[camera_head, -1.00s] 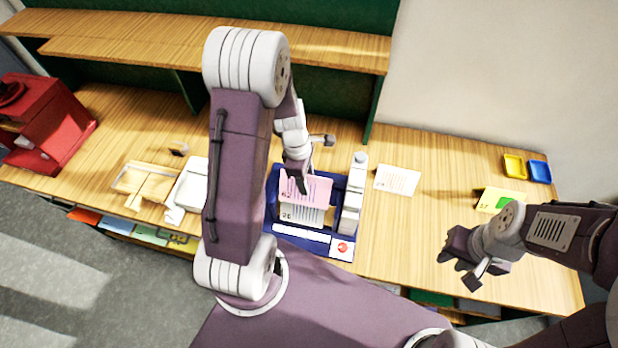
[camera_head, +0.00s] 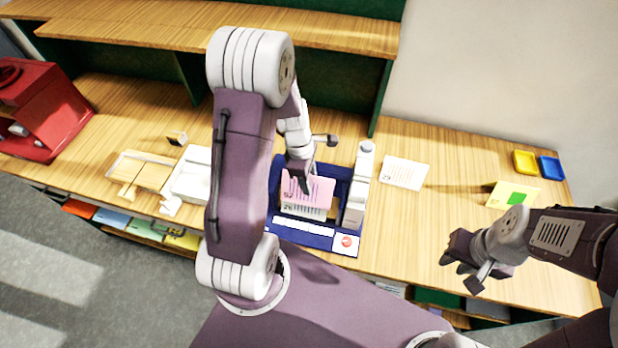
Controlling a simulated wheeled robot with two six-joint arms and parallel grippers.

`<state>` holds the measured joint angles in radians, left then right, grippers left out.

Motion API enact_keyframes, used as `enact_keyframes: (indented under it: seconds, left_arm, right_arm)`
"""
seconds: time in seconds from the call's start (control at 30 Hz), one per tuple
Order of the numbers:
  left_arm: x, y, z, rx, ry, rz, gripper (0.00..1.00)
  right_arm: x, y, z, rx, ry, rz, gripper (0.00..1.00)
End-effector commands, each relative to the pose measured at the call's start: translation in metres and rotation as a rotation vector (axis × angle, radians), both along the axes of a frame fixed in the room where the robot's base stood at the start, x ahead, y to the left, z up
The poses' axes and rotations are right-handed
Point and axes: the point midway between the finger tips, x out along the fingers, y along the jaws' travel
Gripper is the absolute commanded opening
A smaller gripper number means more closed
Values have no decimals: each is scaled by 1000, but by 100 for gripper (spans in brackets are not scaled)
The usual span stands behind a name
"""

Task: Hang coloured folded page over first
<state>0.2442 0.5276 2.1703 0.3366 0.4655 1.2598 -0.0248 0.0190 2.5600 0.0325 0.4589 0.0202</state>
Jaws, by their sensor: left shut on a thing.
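A pink folded page (camera_head: 318,190) with printed lines is at the blue stand (camera_head: 285,224) in the middle of the table. A white printed page (camera_head: 300,212) shows below its lower edge. My left gripper (camera_head: 304,186) is shut on the pink page from above. Whether the page rests on the stand or hangs just above it I cannot tell.
A white block-like device (camera_head: 357,190) stands at the stand's right side. A loose white page (camera_head: 404,173) lies right of it. Yellow (camera_head: 525,162) and blue (camera_head: 551,168) trays sit far right. A white tray (camera_head: 190,178), wooden pieces (camera_head: 150,176) and a red machine (camera_head: 40,110) are left.

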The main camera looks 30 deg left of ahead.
Motion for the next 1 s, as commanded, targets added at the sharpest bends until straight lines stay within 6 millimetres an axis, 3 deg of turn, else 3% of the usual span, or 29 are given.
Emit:
enact_keyframes:
  seconds: [0.1,0.6,0.97,1.0]
  left_arm:
    - [0,0,-21,0,0,0,0]
    - [0,0,-77,0,1,-1,0]
    - [0,0,-81,0,0,0,0]
    - [0,0,-81,0,0,0,56]
  right_arm:
    - [0,0,-22,0,0,0,27]
    - [0,0,-61,0,0,0,27]
    - [0,0,-62,0,0,0,27]
    - [0,0,-62,0,0,0,27]
